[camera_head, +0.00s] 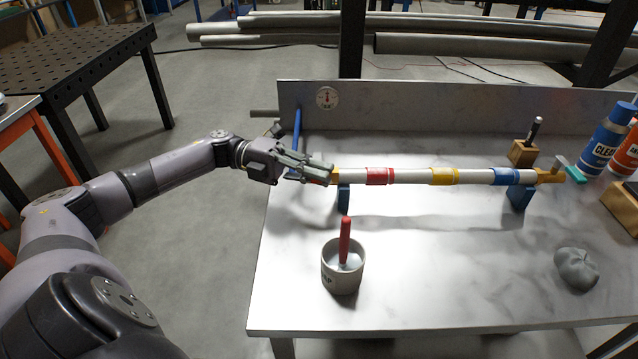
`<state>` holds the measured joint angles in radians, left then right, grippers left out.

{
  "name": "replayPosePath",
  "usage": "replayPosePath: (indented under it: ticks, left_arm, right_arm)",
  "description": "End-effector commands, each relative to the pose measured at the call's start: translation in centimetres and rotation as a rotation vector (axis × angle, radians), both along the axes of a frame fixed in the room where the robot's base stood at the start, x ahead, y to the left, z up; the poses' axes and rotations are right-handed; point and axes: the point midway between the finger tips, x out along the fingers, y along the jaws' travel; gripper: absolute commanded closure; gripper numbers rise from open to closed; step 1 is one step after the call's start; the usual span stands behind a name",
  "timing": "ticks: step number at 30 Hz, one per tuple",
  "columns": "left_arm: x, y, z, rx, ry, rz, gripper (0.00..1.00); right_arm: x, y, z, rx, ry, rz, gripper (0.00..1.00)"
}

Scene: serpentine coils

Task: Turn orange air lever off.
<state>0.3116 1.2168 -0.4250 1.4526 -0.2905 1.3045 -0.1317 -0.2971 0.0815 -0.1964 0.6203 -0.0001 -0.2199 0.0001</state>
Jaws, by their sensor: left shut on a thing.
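A white tube (408,177) with red, yellow and blue bands lies level on two blue stands on the metal table. At its left end a small orange part (328,172), which looks like the orange air lever, shows at my left fingertips and is mostly hidden by them. My left gripper (312,170) reaches in from the left and is shut on it. The lever's exact angle cannot be told. At the tube's right end is a brass fitting with a teal lever (575,174). My right gripper is not in view.
A cup (342,276) with a red-handled tool stands in front of the tube. A grey cloth (576,269) lies at right. Blue (608,140) and orange bottles stand at the right edge. A gauge (327,98) is on the back panel, near a blue bar (297,128).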

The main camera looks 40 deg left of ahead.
Motion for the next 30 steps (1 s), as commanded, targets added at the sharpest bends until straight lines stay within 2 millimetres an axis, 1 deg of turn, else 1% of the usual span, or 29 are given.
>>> replayPosePath:
  ticks: [1,5,14,15,18,26,30]
  left_arm:
    - [0.0,0.0,-0.3,0.003,0.002,-0.006,1.00]
    - [-0.1,0.0,-0.2,0.002,0.003,-0.013,1.00]
    - [-0.1,0.0,-0.1,0.001,0.002,-0.014,1.00]
    - [-0.1,0.0,-0.1,0.002,0.001,-0.014,0.88]
    - [-0.1,0.0,-0.1,0.002,0.001,-0.014,0.82]
    - [-0.1,0.0,0.0,0.001,0.000,-0.013,0.82]
    - [-0.2,0.7,0.0,0.001,0.000,-0.012,0.82]
  right_arm:
    - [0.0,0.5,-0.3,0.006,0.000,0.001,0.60]
    - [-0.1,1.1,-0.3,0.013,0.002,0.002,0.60]
    - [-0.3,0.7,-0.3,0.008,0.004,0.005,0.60]
    - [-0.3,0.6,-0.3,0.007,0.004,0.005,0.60]
    - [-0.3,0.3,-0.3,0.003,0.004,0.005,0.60]
    - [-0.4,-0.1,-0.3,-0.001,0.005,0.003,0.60]
    - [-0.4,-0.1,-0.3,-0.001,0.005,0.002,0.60]
